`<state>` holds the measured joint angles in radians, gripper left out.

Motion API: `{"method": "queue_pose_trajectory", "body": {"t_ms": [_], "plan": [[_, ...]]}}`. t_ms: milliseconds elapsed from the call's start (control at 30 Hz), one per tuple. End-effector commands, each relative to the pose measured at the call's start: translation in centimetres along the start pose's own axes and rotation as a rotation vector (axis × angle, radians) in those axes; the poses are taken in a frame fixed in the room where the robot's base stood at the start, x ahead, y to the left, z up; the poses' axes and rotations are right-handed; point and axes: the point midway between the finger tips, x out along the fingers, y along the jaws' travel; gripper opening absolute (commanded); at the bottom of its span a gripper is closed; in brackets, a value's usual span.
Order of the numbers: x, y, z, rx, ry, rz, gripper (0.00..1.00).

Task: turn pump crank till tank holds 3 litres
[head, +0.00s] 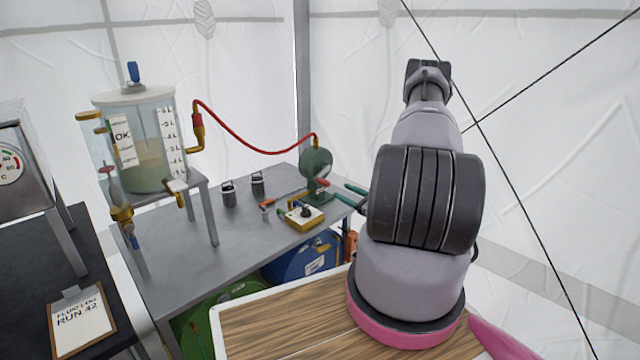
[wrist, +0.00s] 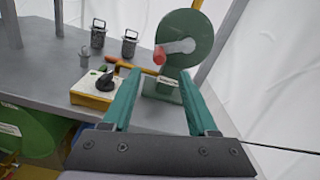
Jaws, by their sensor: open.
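The clear tank (head: 145,130) stands on a small raised stand at the left of the bench in the head view. The pump (wrist: 187,40) also shows in the wrist view, with a grey crank arm (wrist: 180,46) and red crank handle (wrist: 160,57). My gripper (head: 342,191) is open. In the wrist view its teal fingers (wrist: 160,72) point at the pump, with the handle seen between and beyond the tips.
A yellow box with a black knob (head: 304,214) sits left of the pump, near an orange-handled lever (wrist: 118,60). Two lidded metal canisters (head: 229,194) stand behind. Green and blue drums (head: 302,262) are under the bench. A clipboard (head: 80,322) lies at lower left.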

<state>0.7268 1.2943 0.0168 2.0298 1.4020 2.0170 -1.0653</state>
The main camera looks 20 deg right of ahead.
Motion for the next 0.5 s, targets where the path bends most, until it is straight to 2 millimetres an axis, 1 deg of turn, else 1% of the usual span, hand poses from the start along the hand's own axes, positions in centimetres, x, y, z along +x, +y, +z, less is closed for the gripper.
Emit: {"method": "queue_pose_trajectory", "body": {"t_ms": [300,400,500], "plan": [[5.9,0.2,0.2,-0.004,-0.004,0.009,0.59],[7.6,0.3,0.2,-0.003,-0.004,0.009,0.59],[8.9,0.2,0.2,-0.003,-0.003,0.008,0.59]]}}
